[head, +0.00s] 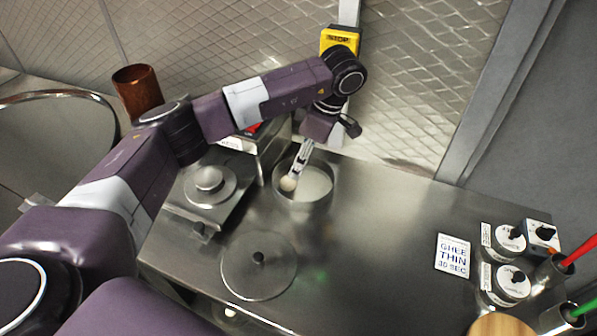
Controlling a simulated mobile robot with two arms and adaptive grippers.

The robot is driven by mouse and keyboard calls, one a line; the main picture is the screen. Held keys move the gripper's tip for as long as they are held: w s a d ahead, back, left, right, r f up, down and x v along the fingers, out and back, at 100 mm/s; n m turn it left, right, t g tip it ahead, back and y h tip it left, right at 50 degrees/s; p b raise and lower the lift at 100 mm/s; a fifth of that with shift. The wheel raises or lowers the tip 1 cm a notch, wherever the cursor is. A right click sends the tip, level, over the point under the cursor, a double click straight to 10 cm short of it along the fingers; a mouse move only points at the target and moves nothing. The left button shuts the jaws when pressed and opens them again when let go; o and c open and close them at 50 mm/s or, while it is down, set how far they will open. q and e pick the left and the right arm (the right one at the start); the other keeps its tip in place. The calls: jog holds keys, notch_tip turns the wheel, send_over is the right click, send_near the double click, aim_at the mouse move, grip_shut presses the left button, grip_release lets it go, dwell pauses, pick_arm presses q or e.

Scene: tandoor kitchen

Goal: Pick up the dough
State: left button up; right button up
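A small, pale, round piece of dough (288,184) shows at the left inside of a round metal pot (326,198) on the steel counter. My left gripper (293,174) reaches down into the pot from above, and its fingertips are right at the dough. The fingers show as one narrow strip from the side, so I cannot tell whether they are closed on the dough or only beside it. The contents of the pot look pale and smooth. My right gripper is not in view.
A flat round metal lid (259,265) lies in front of the pot. A metal scale-like unit (209,187) stands to its left. A white "GHEE THIN 30 SEC" card (453,256) and knobs (512,281) are at the right. The counter between is clear.

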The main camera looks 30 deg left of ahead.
aim_at(287, 186)
pick_arm(q)
jog(key=shift+s+a+f+p, duration=0.35)
jog(key=shift+f+p, duration=0.1)
jog(key=shift+f, duration=0.2)
jog(key=shift+s+a+f+p, duration=0.3)
jog(key=shift+f+p, duration=0.1)
jog(key=shift+f, duration=0.2)
jog(key=x, duration=0.1)
jog(key=p+x, duration=0.1)
jog(key=x, duration=0.1)
jog(key=p+x, duration=0.1)
jog(key=shift+w+f, duration=0.2)
jog(key=shift+w, duration=0.05)
jog(key=shift+f, duration=0.1)
jog(key=c, duration=0.5)
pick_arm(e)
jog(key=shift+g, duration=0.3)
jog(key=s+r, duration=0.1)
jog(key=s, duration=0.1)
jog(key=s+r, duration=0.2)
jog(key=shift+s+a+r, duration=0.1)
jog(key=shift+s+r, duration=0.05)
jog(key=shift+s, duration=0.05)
